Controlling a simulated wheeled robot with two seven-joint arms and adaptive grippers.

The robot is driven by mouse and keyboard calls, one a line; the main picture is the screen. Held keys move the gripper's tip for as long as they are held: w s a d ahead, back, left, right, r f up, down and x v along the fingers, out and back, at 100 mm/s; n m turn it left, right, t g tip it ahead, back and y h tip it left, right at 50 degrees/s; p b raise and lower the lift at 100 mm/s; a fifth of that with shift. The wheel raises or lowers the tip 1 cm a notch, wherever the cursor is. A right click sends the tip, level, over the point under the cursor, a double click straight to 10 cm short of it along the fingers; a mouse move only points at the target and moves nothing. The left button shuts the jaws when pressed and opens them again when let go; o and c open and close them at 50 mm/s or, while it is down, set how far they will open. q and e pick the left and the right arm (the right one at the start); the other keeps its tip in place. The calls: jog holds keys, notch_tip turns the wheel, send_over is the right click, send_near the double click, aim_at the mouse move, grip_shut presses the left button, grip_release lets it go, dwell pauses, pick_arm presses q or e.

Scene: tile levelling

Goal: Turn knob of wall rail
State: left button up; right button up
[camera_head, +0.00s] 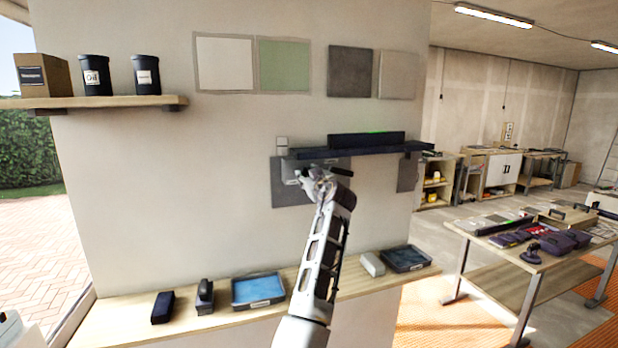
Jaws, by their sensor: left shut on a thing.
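Below the rail's left part a grey tile (283,192) is on the wall. My left gripper (308,179) reaches up in front of this tile, just under the rail. Its fingers are small in the picture and look shut on the rail's knob, which they mostly hide. A short black bar (342,171) shows just right of the fingers. My right gripper is out of view.
A wooden ledge (205,322) below holds a blue tray (258,289), dark blocks, a grey block (372,264) and a black tray (406,258). Sample tiles hang above the rail. A shelf (60,102) with a box and two black tins is at upper left. A tool-laden table (462,230) stands at right.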

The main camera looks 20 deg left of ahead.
pick_arm(q)
jog(key=shift+m, duration=0.5)
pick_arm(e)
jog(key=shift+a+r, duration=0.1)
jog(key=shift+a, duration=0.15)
pick_arm(q)
jog(key=shift+m+p, duration=0.3)
jog(key=shift+m, duration=0.5)
jog(key=shift+m+p, duration=0.3)
jog(key=shift+m, duration=0.9)
jog(key=shift+m+p, duration=0.6)
jog(key=shift+m, duration=1.1)
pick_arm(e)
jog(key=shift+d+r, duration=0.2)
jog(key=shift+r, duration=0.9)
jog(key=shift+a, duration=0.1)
pick_arm(q)
jog(key=o, duration=1)
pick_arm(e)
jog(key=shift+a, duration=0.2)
